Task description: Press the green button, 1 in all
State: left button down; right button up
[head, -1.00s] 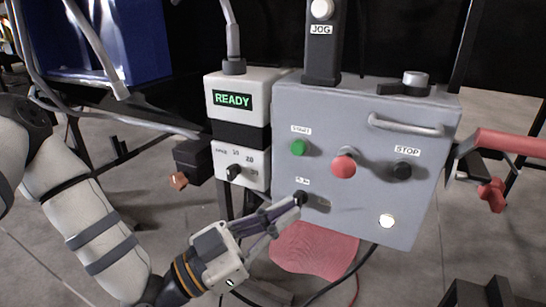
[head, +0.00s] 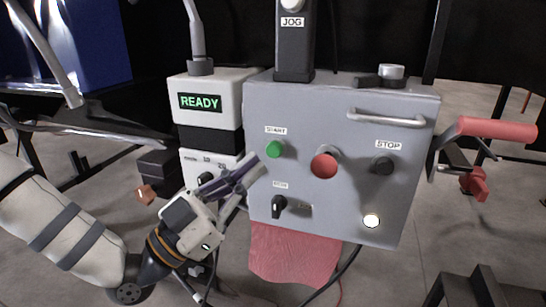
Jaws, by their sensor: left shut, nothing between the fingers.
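The green button (head: 275,149) sits on the upper left of the grey control box (head: 340,108), under a START label. My left gripper (head: 260,166) is shut and empty. In the picture its fingertips are just below and left of the green button; I cannot tell whether they touch the panel. The button's face is uncovered. My right gripper is not in view.
A red button (head: 323,166) and a black STOP button (head: 382,164) lie to the right of the green one. A black selector knob (head: 279,206) is below. A white unit with a READY display (head: 200,102) stands at left. A red crank handle (head: 496,128) sticks out at right.

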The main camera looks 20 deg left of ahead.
aim_at(273, 151)
pick_arm(q)
jog(key=shift+w+b, duration=0.6)
jog(key=shift+w, duration=1.55)
jog(key=shift+w+d, duration=0.1)
jog(key=shift+w, duration=0.35)
jog(key=shift+w, duration=0.5)
dwell(0.5)
jog(key=shift+s+p, duration=0.35)
jog(key=shift+s, duration=0.6)
